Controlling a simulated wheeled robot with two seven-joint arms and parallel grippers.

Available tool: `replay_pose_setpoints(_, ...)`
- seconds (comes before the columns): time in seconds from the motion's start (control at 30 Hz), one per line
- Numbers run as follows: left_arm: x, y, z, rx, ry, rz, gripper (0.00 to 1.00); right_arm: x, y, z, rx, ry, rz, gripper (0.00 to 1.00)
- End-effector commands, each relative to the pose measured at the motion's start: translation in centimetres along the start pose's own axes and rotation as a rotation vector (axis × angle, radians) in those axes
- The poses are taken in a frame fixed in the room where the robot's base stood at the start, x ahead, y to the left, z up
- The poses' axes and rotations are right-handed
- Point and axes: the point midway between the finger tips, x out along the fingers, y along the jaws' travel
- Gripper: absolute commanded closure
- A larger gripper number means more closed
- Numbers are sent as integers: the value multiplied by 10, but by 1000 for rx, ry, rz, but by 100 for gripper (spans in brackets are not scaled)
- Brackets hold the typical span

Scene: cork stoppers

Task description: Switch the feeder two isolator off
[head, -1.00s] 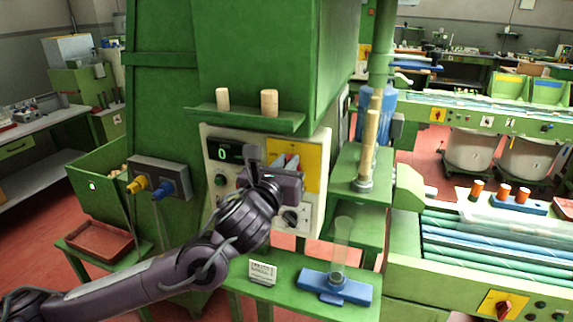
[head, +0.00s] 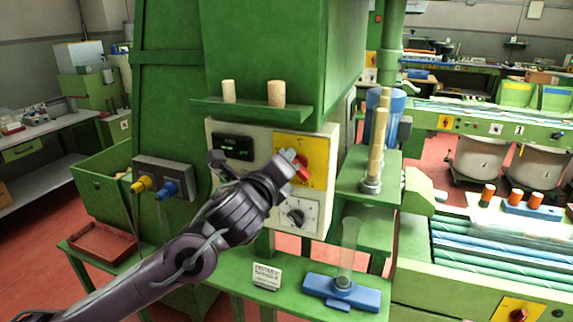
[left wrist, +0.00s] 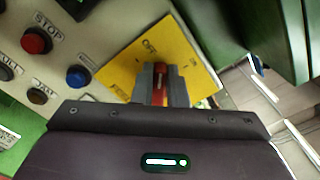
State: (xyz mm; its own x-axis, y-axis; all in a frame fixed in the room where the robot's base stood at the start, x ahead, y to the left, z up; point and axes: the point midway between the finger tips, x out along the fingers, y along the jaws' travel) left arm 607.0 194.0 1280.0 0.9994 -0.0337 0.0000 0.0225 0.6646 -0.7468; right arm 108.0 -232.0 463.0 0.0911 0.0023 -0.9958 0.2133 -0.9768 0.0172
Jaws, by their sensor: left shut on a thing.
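A yellow isolator plate (head: 317,152) with a red handle (head: 303,172) is on the pale control panel of the green machine. My left gripper (head: 294,163) is at the plate, shut on the red handle. In the left wrist view the handle (left wrist: 159,92) shows between the two grey fingers, in front of the yellow plate (left wrist: 187,52). The word OFF is printed near the plate's upper corner. The fingers hide much of the handle, and I cannot read a feeder number. My right gripper is not in view.
A dark display (head: 232,147) and a black rotary knob (head: 296,216) share the panel. Red (left wrist: 35,41) and blue (left wrist: 78,76) buttons sit left of the plate. A green shelf (head: 250,113) with two corks juts out above. Another isolator (head: 517,312) is at the lower right.

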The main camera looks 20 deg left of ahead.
Motion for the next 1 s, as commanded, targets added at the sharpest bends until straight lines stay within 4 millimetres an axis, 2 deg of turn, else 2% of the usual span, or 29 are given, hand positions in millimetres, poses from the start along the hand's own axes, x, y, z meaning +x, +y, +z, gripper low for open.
replay_pose_setpoints(0.6,0,15,-5,-546,0,1,100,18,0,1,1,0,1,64)
replay_pose_setpoints(1.0,0,19,-7,-719,0,2,100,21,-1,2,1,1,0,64)
